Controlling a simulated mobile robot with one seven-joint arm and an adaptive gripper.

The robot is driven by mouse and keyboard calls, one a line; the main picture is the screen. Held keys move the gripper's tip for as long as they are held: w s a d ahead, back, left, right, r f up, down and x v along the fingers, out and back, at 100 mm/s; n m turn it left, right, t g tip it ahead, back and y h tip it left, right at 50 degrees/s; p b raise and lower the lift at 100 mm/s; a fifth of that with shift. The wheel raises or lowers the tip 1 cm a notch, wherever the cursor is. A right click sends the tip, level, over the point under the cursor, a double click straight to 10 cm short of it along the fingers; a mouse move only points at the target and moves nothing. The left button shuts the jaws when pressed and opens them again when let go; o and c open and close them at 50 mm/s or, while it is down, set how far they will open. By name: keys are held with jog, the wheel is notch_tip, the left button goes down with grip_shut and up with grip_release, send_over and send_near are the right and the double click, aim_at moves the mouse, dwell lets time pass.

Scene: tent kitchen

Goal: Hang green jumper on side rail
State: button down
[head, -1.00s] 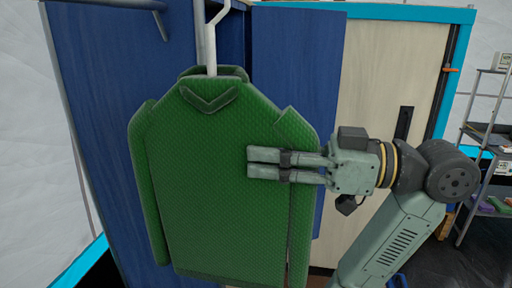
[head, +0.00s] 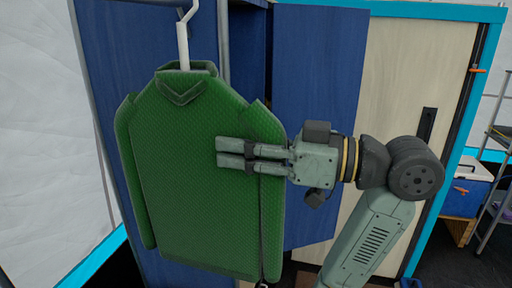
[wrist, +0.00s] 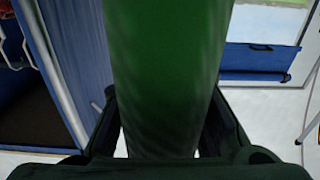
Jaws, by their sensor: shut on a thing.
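The green jumper (head: 195,180) hangs upright on a hanger whose pale hook (head: 184,42) rises from the collar, in the head view. My gripper (head: 219,153) comes in from the right across the jumper's right side, near its sleeve. It is shut on the jumper. In the wrist view the green cloth (wrist: 165,60) fills the space between my fingers (wrist: 163,105). The hook's top is at the upper picture edge, so I cannot tell whether it touches anything. I cannot make out the side rail with certainty.
A blue wardrobe (head: 320,120) stands close behind the jumper, with a grey upright pole (head: 223,45) beside the hook. A pale door (head: 410,65) is at the right. A blue cooler (head: 465,190) and shelving stand further right. A white tent wall is at the left.

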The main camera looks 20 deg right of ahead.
jog(key=shift+x, duration=4.1)
jog(key=shift+f+b, duration=1.45)
jog(key=shift+f, duration=0.35)
jog(key=c, duration=1.2)
grip_release()
send_near(195, 161)
jog(key=shift+w+d+f, duration=0.2)
jog(key=shift+d+f, duration=0.05)
jog(key=shift+d, duration=0.2)
jog(key=shift+w+d+f, duration=0.2)
jog(key=shift+d+f, duration=0.1)
jog(key=shift+d, duration=0.15)
